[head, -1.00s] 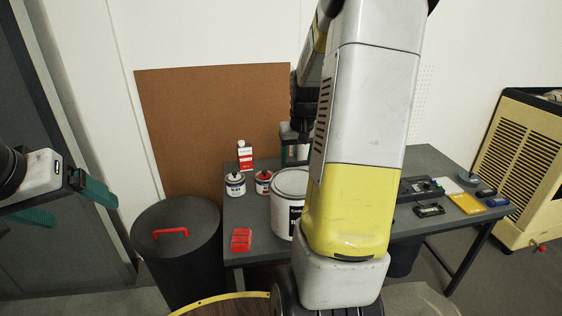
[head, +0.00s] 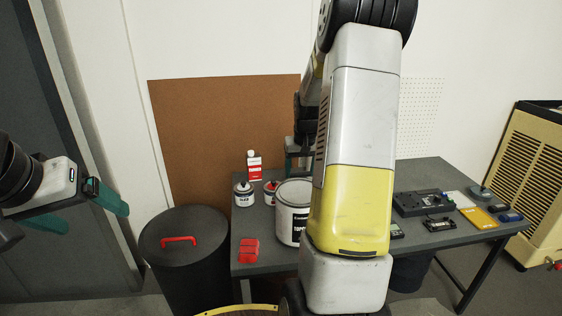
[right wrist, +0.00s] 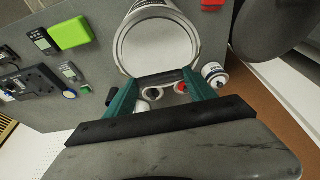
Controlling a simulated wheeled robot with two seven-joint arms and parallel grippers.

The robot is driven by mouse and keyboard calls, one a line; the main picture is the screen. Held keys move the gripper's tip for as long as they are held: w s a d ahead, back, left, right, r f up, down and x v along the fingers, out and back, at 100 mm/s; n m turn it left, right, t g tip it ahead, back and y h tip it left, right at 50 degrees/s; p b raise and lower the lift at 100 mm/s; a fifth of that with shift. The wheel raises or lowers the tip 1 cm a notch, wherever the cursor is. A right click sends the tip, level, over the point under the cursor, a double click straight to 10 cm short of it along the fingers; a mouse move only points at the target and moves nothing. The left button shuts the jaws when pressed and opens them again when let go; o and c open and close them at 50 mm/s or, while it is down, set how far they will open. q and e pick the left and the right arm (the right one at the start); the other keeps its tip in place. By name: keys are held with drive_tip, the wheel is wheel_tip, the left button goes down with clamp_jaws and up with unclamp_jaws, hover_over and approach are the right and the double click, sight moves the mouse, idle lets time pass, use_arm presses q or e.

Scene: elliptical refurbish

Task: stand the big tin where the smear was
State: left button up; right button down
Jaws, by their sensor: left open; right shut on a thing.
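The big tin (head: 291,222), white with a dark label and a grey lid, is upright at the dark workbench's left part. My forearm hides its right side. In the right wrist view the big tin (right wrist: 158,45) fills the top middle. My right gripper (right wrist: 160,76) has its teal fingers at the tin's edge and is shut on it. In the head view this gripper (head: 297,146) is partly hidden behind the tin and my arm. I cannot tell whether the tin touches the bench. My left gripper (head: 92,210) is open and empty at the far left. No smear shows.
The workbench (head: 272,258) holds a red block (head: 249,251), small tins (head: 244,193), a red-and-white bottle (head: 254,165) and several devices at right. A black bin (head: 180,245) stands left of it. A yellow-edged round surface (head: 237,310) shows at the bottom.

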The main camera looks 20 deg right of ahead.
drive_tip(key=shift+w+f, duration=0.15)
drive_tip(key=shift+f, duration=0.1)
drive_tip(key=shift+c, duration=1.6)
unclamp_jaws()
drive_tip(key=shift+f, duration=0.2)
drive_tip(key=d+v, duration=0.1)
drive_tip(key=v, duration=1.1)
drive_tip(key=s+a+r+n+t+y, duration=0.1)
drive_tip(key=s+a+r, duration=0.25)
drive_tip(key=a, duration=0.25)
drive_tip(key=s+a+r+n+t, duration=0.1)
drive_tip(key=s+a+r, duration=0.2)
drive_tip(key=s+a, duration=0.25)
drive_tip(key=s+a+n+t+y, duration=0.1)
drive_tip(key=s+a+y, duration=0.1)
drive_tip(key=s+a, duration=0.8)
drive_tip(key=s, duration=0.3)
drive_tip(key=shift+f, duration=0.3)
